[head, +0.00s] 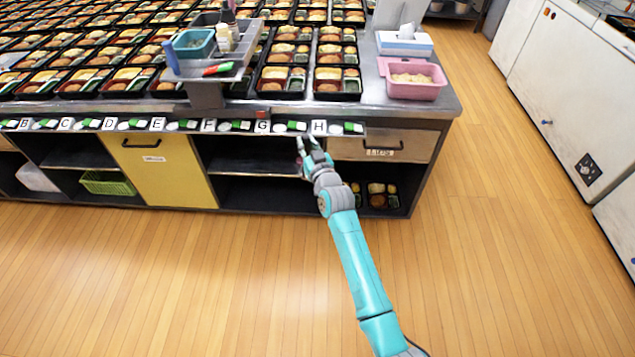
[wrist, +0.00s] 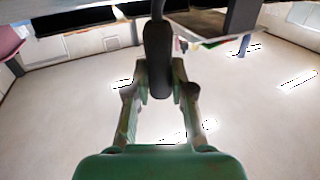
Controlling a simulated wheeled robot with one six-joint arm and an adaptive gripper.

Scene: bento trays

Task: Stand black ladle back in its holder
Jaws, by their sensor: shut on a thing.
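My gripper (head: 309,146) is at the front edge of the counter, between the G and H labels in the head view. In the wrist view my gripper (wrist: 158,85) is shut on a long black rounded handle, which I take to be the black ladle (wrist: 158,45). The handle runs up out of the top of the picture, and its bowl is not seen. In the head view I cannot make out the ladle at my gripper. I cannot pick out the ladle's holder for certain in either view.
A grey raised shelf (head: 204,82) holds a teal bin (head: 194,43), bottles and a red-green tool. Many bento trays cover the counter. A pink tub (head: 413,80) stands at the right end. Open shelves (head: 262,190) and a drawer (head: 383,148) are below. The wooden floor is clear.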

